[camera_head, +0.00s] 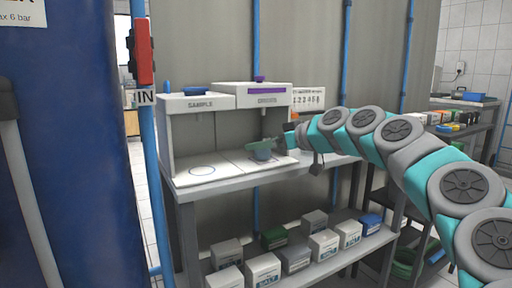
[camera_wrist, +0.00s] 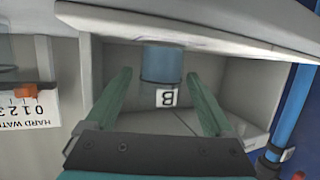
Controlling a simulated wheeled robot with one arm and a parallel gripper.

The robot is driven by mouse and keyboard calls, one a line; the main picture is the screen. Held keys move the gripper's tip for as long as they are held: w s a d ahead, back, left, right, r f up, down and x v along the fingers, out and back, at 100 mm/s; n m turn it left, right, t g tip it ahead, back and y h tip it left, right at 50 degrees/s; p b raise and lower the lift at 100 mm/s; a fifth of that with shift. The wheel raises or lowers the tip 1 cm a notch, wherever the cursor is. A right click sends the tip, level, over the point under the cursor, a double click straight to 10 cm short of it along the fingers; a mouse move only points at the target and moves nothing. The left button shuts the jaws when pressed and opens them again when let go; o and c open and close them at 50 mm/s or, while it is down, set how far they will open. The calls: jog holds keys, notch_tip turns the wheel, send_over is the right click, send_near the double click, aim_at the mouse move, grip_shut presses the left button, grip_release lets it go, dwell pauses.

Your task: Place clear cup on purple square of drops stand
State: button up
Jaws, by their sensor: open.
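A clear cup (camera_wrist: 162,65) with bluish contents and a "B" label stands in the right compartment of the white drops stand (camera_head: 230,97). In the head view the cup (camera_head: 262,154) is partly covered by my gripper. My gripper (camera_wrist: 160,75) is open, with its green fingers on either side of the cup and a visible gap at each side. In the head view my gripper (camera_head: 265,146) reaches into the compartment from the right. The stand has a purple strip on its right front. No purple square is visible on the compartment floor around the cup.
The left "SAMPLE" compartment is empty, with a blue ring (camera_head: 202,171) on its floor. A number card (camera_head: 308,99) is right of the stand. Several labelled boxes (camera_head: 263,270) fill the lower shelf. A blue tank (camera_head: 70,150) stands at the left.

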jog(key=v, duration=0.8)
jog(key=shift+s+d, duration=0.15)
